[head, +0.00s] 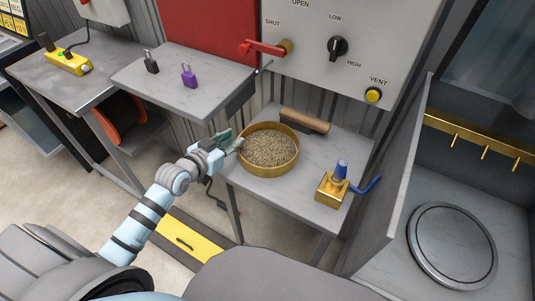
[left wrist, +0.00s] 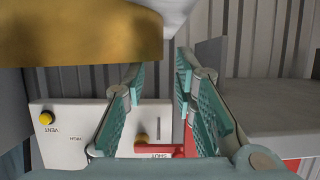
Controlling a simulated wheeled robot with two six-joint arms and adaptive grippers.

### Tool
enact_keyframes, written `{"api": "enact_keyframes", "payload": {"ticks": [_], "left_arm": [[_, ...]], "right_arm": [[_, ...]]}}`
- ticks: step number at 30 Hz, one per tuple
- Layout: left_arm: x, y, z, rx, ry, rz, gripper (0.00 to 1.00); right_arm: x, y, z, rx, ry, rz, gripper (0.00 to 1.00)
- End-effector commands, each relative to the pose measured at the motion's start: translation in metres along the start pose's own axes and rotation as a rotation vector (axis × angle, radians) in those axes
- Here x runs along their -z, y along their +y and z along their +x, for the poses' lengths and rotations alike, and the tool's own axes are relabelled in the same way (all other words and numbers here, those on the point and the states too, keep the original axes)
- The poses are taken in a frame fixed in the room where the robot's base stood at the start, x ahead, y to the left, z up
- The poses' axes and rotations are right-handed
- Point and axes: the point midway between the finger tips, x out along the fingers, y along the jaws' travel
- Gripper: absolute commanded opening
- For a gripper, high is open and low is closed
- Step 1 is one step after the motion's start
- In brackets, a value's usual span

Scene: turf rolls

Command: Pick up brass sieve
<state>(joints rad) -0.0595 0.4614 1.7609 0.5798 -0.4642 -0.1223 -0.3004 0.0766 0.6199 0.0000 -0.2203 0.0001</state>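The brass sieve (head: 270,172) is a round, shallow, gold-coloured pan full of tan grains, sitting on the small grey table in the head view. My left gripper (head: 233,143) is at its left side, with the fingertips close to the rim. In the left wrist view the sieve's wall (left wrist: 80,38) fills the upper left, and my left gripper (left wrist: 159,80) shows two teal fingers spread apart with nothing between them. Whether a finger touches the sieve I cannot tell. My right gripper is not in view.
The grey table (head: 290,200) also holds a wooden-handled tool (head: 305,121) behind the sieve and a brass block with a blue handle (head: 332,187) at right. A control panel (head: 310,70) with a red lever (head: 262,48) stands behind. A side table (head: 215,95) is at left.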

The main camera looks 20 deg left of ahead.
Motion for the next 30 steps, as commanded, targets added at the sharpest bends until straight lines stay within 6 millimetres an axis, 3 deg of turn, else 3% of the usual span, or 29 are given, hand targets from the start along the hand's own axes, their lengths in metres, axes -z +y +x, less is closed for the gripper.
{"api": "enact_keyframes", "payload": {"ticks": [6,9,15,20,30], "left_arm": [[0.000,-0.002,0.040,0.001,0.003,-0.003,0.26],[0.001,-0.002,0.050,0.001,0.001,-0.002,0.26],[0.002,-0.002,0.051,0.001,0.000,0.001,0.24],[0.002,-0.002,0.051,0.001,0.000,0.001,0.00],[0.003,-0.002,0.050,0.001,0.002,-0.001,0.00]], "right_arm": [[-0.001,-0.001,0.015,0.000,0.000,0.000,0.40],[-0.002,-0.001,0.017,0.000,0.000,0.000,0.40],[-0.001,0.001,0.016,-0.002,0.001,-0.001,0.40],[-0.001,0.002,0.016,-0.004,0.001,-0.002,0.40],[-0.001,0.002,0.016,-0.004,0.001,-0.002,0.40]]}}
